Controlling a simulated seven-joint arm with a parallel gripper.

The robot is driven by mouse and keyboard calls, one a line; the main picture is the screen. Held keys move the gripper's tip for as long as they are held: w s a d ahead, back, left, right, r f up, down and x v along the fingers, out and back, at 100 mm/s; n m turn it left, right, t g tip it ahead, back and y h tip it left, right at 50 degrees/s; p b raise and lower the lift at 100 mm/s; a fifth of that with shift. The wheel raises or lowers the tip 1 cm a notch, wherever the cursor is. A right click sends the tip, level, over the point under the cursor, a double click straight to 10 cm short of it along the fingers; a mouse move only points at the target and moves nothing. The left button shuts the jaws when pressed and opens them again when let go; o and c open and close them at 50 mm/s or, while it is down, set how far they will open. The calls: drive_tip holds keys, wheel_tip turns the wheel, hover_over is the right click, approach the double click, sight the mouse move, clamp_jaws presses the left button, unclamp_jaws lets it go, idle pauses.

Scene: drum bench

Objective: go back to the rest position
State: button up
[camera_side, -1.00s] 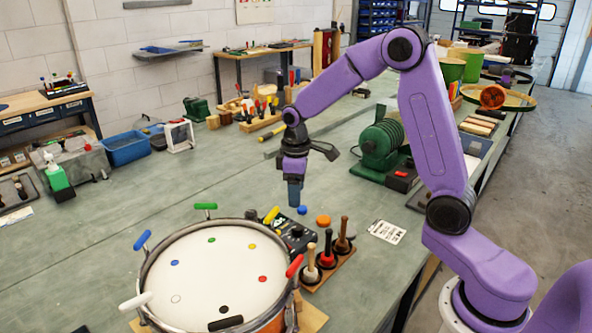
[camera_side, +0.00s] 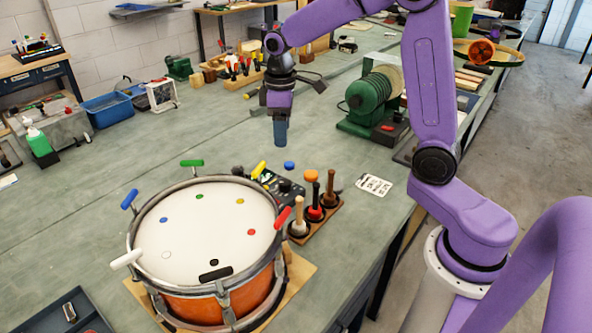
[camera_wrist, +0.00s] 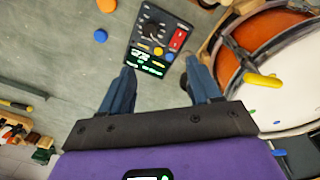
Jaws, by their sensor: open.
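My gripper (camera_side: 280,143) hangs fingers-down above the bench, behind the drum, and it is open. In the wrist view its two blue fingers (camera_wrist: 160,72) stand apart with nothing between them. The drum (camera_side: 180,225) has a white head with coloured dots and an orange shell. Coloured handles, blue, green, yellow, red and white among them, stick out around its rim. It also shows at the right of the wrist view (camera_wrist: 268,36), cut off by the frame. The gripper is clear of it.
A dark box with a knob and lit display (camera_wrist: 155,38) lies beyond the fingertips. A blue disc (camera_side: 289,165) and an orange disc (camera_side: 310,176) lie near it. A wooden rack (camera_side: 322,222) holds upright tools. A green machine (camera_side: 372,110) stands right of the gripper.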

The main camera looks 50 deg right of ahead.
drive_tip(key=s+a+n, duration=0.2)
drive_tip(key=s+a, duration=0.1)
drive_tip(key=s, duration=1.1)
drive_tip(key=s+a+f+n, duration=0.1)
drive_tip(key=s+a+n, duration=0.1)
drive_tip(key=s, duration=1.3)
drive_tip(key=shift+s+a+f+n+y, duration=0.15)
drive_tip(key=shift+s+a+n+y, duration=0.2)
drive_tip(key=shift+n, duration=0.35)
